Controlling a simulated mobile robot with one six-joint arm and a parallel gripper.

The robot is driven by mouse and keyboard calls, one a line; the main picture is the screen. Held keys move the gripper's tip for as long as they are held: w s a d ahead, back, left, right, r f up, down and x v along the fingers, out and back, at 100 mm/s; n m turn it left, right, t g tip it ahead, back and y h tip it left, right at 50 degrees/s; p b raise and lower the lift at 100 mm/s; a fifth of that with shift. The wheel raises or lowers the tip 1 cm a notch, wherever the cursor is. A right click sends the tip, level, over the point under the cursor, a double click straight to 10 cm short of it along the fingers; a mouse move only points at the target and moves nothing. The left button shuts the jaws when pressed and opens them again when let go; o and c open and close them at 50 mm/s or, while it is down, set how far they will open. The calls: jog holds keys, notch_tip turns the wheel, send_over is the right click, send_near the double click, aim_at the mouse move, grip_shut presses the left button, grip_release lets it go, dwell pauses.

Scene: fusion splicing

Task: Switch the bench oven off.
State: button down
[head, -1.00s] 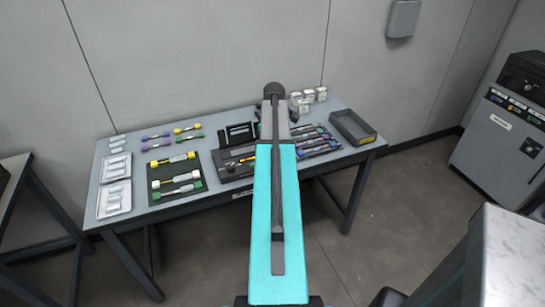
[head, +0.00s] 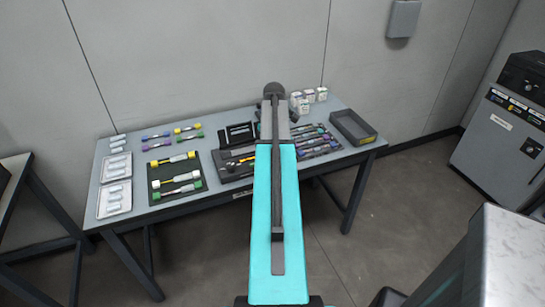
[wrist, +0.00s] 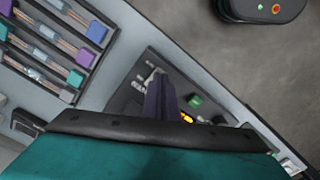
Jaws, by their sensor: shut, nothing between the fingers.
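A dark device with a sloped face (head: 238,166) stands on the table, partly hidden behind my arm. I cannot tell for sure that it is the bench oven. In the wrist view a dark panel (wrist: 128,98) carries small white parts, a green block (wrist: 195,100) and a lit yellow-orange part (wrist: 187,118). My gripper (wrist: 160,88) is shut and empty, over this panel and just left of the green and yellow parts. I cannot tell whether it touches the panel. In the head view my arm hides the gripper.
The table (head: 225,200) also holds a dark rack (head: 178,194) with coloured-end pieces, pale trays at the left, white bottles (head: 308,96) and an empty dark tray (head: 353,128). A grey cabinet (head: 500,135) stands at the right. Floor between table and cabinet is clear.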

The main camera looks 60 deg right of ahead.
jog(key=shift+f, duration=0.75)
dwell(0.8)
jog(key=shift+r, duration=0.15)
notch_tip(320, 180, up, 7)
jog(key=p, duration=0.4)
dwell(0.7)
dwell(0.7)
